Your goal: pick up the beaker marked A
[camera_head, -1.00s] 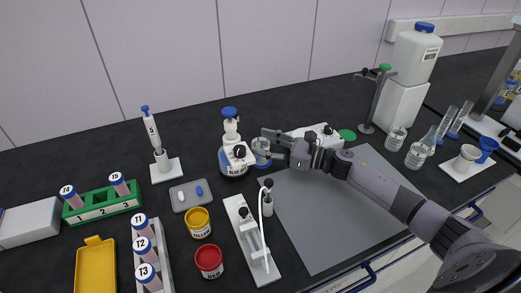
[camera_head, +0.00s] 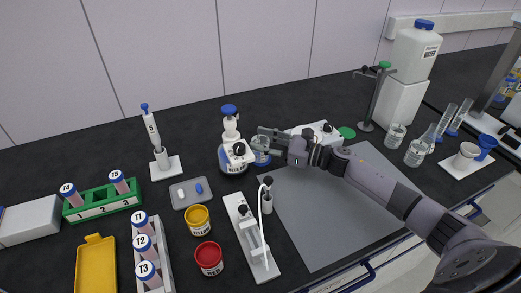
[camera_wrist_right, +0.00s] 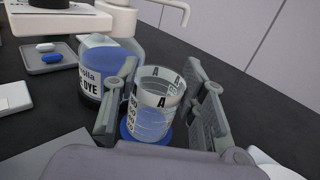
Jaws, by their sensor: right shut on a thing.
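The beaker marked A (camera_wrist_right: 153,112) is clear glass with black letters and graduations. It stands upright between the two fingers of my right gripper (camera_wrist_right: 160,100) in the right wrist view. The fingers are shut on its sides. A blue disc (camera_wrist_right: 129,137) shows under it; I cannot tell whether the beaker touches it. In the head view the beaker (camera_head: 262,158) is small and partly hidden by my right gripper (camera_head: 264,140). My left gripper is not in view.
A blue dye bottle (camera_wrist_right: 107,62) stands close beside the beaker. A white-based device (camera_head: 316,130) is behind my right arm. A grey mat (camera_head: 310,215) lies in front, mostly bare. Glassware (camera_head: 417,152) stands at the right.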

